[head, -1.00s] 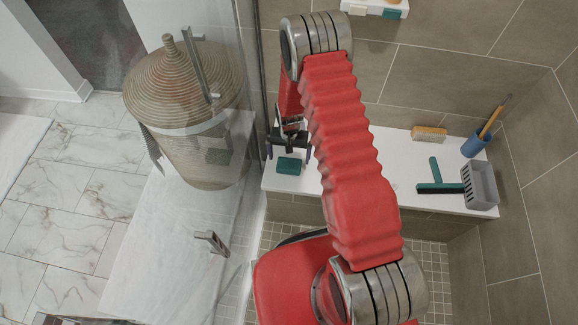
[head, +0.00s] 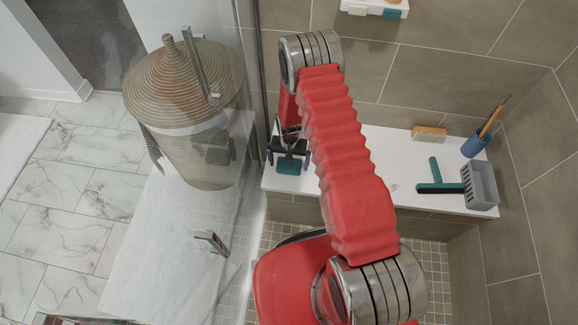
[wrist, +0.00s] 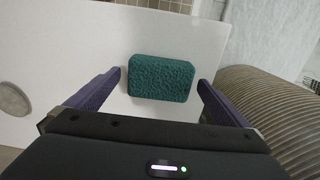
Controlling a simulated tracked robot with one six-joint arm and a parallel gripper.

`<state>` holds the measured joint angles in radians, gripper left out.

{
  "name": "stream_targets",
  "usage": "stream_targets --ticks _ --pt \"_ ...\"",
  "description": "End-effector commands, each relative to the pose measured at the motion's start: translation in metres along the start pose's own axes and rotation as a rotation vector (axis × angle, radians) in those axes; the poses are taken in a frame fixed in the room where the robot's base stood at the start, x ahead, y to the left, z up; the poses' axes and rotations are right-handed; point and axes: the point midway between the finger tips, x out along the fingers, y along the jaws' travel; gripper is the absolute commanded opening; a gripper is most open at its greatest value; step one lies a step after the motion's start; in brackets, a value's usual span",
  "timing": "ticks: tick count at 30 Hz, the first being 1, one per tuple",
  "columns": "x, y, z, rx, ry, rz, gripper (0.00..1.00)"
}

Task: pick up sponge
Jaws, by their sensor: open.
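The sponge (head: 289,166) is a teal rectangular block lying flat on the white bench (head: 372,182), near its left end. In the wrist view the sponge (wrist: 161,78) lies ahead of and between the two purple fingers, with a gap on both sides. My gripper (head: 288,160) is open and empty, above the bench at the sponge. It also shows in the wrist view (wrist: 160,88). In the head view the gripper body covers the far part of the sponge.
A glass panel (head: 243,110) stands close left of the bench, with a wicker basket (head: 185,90) behind it. On the bench's right are a yellow brush (head: 429,133), a teal squeegee (head: 437,188), a grey caddy (head: 481,187) and a blue cup (head: 475,146). A small shelf (head: 375,8) hangs above.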

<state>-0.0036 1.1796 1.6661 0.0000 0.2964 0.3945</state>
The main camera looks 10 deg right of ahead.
Motion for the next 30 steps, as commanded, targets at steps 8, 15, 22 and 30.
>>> stream_targets --ticks 8,15,22,30 --pt "0.0121 -0.0002 -0.0004 0.000 0.002 -0.001 1.00" --pt "0.0120 -0.0001 -0.0002 0.000 0.001 0.000 1.00" --pt "0.0119 -0.0001 -0.0001 0.000 0.001 0.000 0.99" --pt "0.0119 -0.0001 -0.0001 0.000 0.001 0.000 0.80"
